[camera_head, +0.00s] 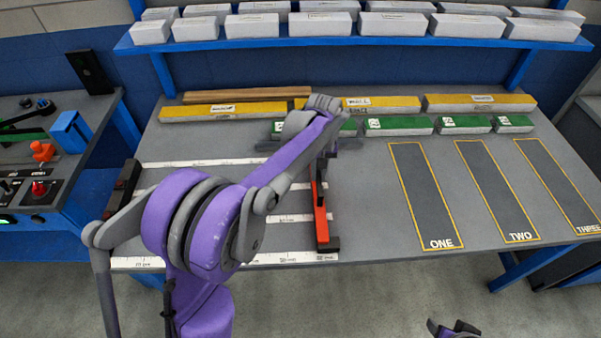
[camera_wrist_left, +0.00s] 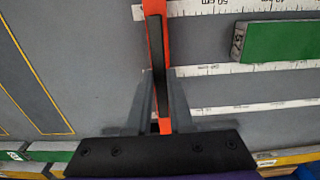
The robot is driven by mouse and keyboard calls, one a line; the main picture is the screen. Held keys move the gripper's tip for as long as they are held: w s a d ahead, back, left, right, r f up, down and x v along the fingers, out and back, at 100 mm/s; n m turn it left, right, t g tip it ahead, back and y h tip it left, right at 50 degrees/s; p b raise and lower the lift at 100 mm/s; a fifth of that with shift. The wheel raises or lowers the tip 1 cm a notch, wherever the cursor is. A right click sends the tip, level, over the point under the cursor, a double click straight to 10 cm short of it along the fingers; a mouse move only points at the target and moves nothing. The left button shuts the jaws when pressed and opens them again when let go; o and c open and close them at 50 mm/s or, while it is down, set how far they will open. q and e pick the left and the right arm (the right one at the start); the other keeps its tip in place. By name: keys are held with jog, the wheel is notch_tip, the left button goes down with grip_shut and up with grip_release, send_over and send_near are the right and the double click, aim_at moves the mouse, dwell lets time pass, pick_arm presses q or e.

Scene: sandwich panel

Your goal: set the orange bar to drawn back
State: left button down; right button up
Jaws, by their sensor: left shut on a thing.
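The orange bar (camera_head: 321,222) lies across the white ruler strips on the grey bench, right of my left forearm. A black foot (camera_head: 322,247) is at its near end. In the left wrist view, the bar (camera_wrist_left: 167,40) runs up the picture with a black raised strip (camera_wrist_left: 155,60) along it. My left gripper (camera_wrist_left: 161,95) is shut on this strip of the orange bar, with one finger on each side. In the head view my left wrist hides the bar's far part. Only the tip of my right gripper (camera_head: 453,328) shows at the bottom edge; its opening is unclear.
Ruler strips (camera_head: 300,218) lie left of the bar, with a dark end block (camera_head: 122,190) at their left. Green blocks (camera_head: 399,126) and yellow blocks (camera_head: 480,103) line the back. Outlined lanes, including ONE (camera_head: 424,195), lie empty at right. A blue shelf (camera_head: 350,42) holds white boxes above.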

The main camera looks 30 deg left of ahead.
pick_arm(q)
jog(key=w+d, duration=0.5)
jog(key=d, duration=0.4)
jog(key=shift+w+d+p, duration=0.3)
jog(key=shift+w, duration=0.1)
jog(key=c, duration=0.8)
grip_release()
jog(key=shift+w+d, duration=0.1)
jog(key=shift+d, duration=0.05)
notch_tip(320, 180, up, 11)
jog(key=shift+p, duration=0.3)
